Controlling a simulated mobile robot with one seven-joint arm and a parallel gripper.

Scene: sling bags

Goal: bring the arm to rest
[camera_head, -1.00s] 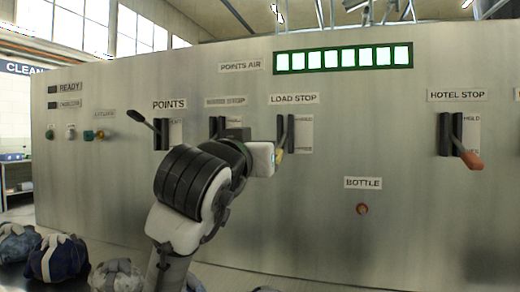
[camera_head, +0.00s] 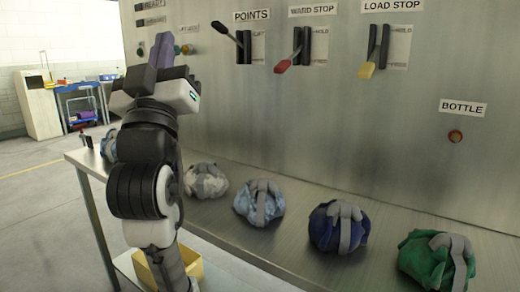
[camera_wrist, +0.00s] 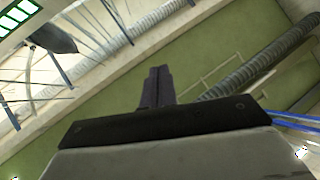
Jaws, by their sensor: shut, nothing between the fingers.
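My arm stands folded upright at the left of the head view. My gripper (camera_head: 160,56) is at its top, with its dark purple-grey fingers pointing up. In the wrist view the fingers (camera_wrist: 157,86) are together with nothing between them, against the ceiling. The gripper is apart from the steel panel (camera_head: 300,120) and from the bags on the table.
A steel table (camera_head: 300,226) runs along the panel with several sling bags, among them a green one (camera_head: 437,262) and a dark blue one (camera_head: 338,227). Levers jut from the panel, including a red-tipped one (camera_head: 283,66). A yellow bin (camera_head: 150,272) is below. Floor at left is clear.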

